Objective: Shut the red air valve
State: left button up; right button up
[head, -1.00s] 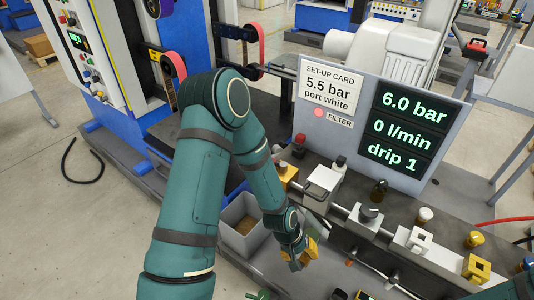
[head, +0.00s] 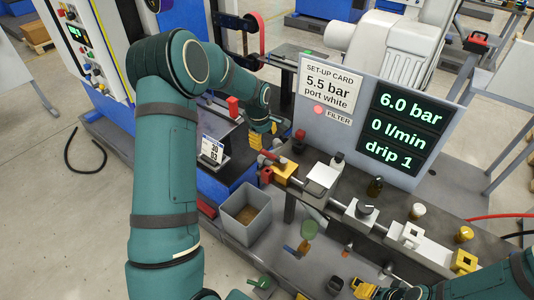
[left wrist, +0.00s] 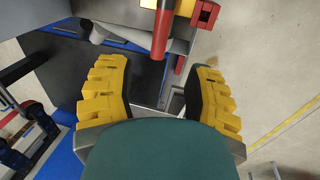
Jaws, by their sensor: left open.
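The red air valve shows as a yellow body (head: 287,172) with a red lever (head: 271,157) at the left end of the air line. In the left wrist view the red lever (left wrist: 161,32) points down from the yellow body at the top edge. My left gripper (head: 262,138) is just behind and left of the valve. In its wrist view the gripper (left wrist: 160,75) is open, and the lever's end lies between the fingertip lines, apart from both fingers. My right gripper (head: 365,288) is at the bottom edge, partly cut off; its jaws are unclear.
A panel (head: 372,115) reads 6.0 bar, 0 l/min and drip 1, with a set-up card of 5.5 bar, port white. A red knob (head: 299,140) stands close behind the valve. A grey bin (head: 247,214) and a small card display (head: 212,150) are at left.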

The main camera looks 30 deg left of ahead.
aim_at(267, 153)
pick_arm(q)
jog(key=f, duration=0.3)
jog(key=w+f, duration=0.1)
jog(key=f, duration=0.4)
jog(key=shift+w+d+f+b, duration=0.1)
jog(key=shift+w+f+b, duration=0.2)
jog(key=shift+w+b, duration=0.05)
grip_shut()
jog(key=shift+s, duration=0.1)
